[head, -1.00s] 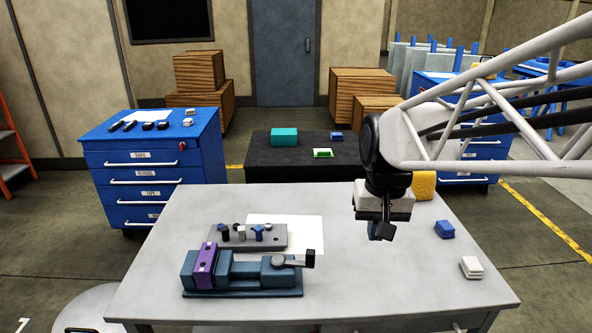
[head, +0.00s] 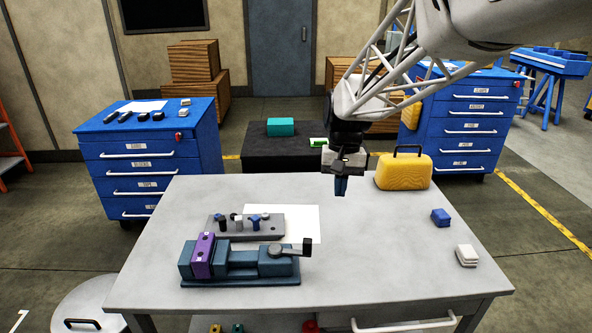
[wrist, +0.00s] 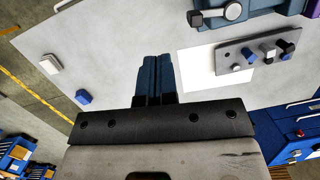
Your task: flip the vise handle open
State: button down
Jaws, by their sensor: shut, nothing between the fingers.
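The vise (head: 240,264) stands at the front left of the grey table, blue-grey with a purple block (head: 203,255) at its left end. Its handle (head: 290,249) is at the right end, a grey lever with a dark square grip pointing right. In the wrist view the handle (wrist: 215,14) shows at the top edge, and the rest of the vise is cut off. My gripper (head: 341,187) is shut and empty. It hangs above the table, behind and to the right of the handle, apart from it. In the wrist view its blue fingers (wrist: 155,78) are together.
A grey rack (head: 268,229) with several small tools stands behind the vise, by a white sheet (head: 306,224). A yellow case (head: 404,172) stands at the back right. A blue block (head: 440,217) and a white block (head: 466,255) lie at the right. The table's middle is clear.

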jog(key=w+a+f+g, duration=0.1)
jog(key=w+a+f, duration=0.1)
jog(key=w+f, duration=0.2)
jog(key=w+a+f+g, duration=0.1)
jog(key=w+f, duration=0.3)
jog(key=w, duration=0.5)
jog(key=shift+a+m, duration=0.3)
jog(key=shift+a, duration=0.3)
jog(key=s+a+f, duration=0.1)
jog(key=s+f, duration=0.6)
jog(key=f, duration=0.2)
jog(key=shift+s+a, duration=0.15)
jog(key=shift+s, duration=0.1)
